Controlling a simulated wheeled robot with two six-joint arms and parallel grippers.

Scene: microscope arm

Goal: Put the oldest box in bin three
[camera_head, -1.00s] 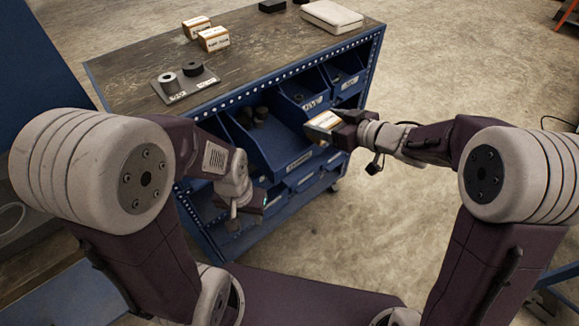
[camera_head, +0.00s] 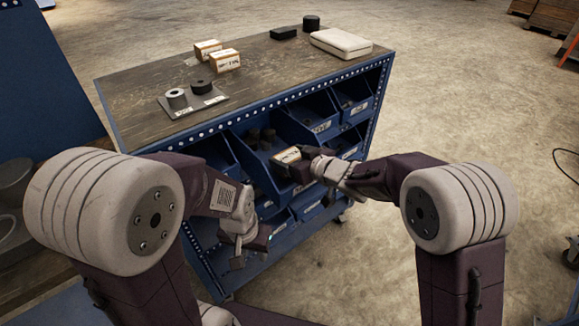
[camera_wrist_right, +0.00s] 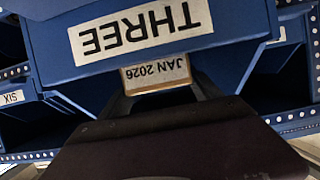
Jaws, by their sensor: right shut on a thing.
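My right gripper (camera_head: 300,160) is shut on a small white and tan box (camera_head: 286,155), held by the blue bins on the cart's front. In the right wrist view this box (camera_wrist_right: 157,74) reads JAN 2026, upside down. It shows beside the lower-lying edge of the blue front of bin three (camera_wrist_right: 225,25), whose label reads THREE; I cannot tell whether they touch. Two similar boxes stand on the cart top, one farther back (camera_head: 207,49) and one nearer (camera_head: 227,60); their writing is too small to read. My left gripper (camera_head: 250,248) hangs low before the cart; its opening is unclear.
The blue cart (camera_head: 135,88) has a worn top with a grey plate (camera_head: 208,105) of dark and grey cylinders. A white case (camera_head: 341,42) and black items lie at its back. A bin labelled SIX (camera_wrist_right: 14,97) shows in the wrist view.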

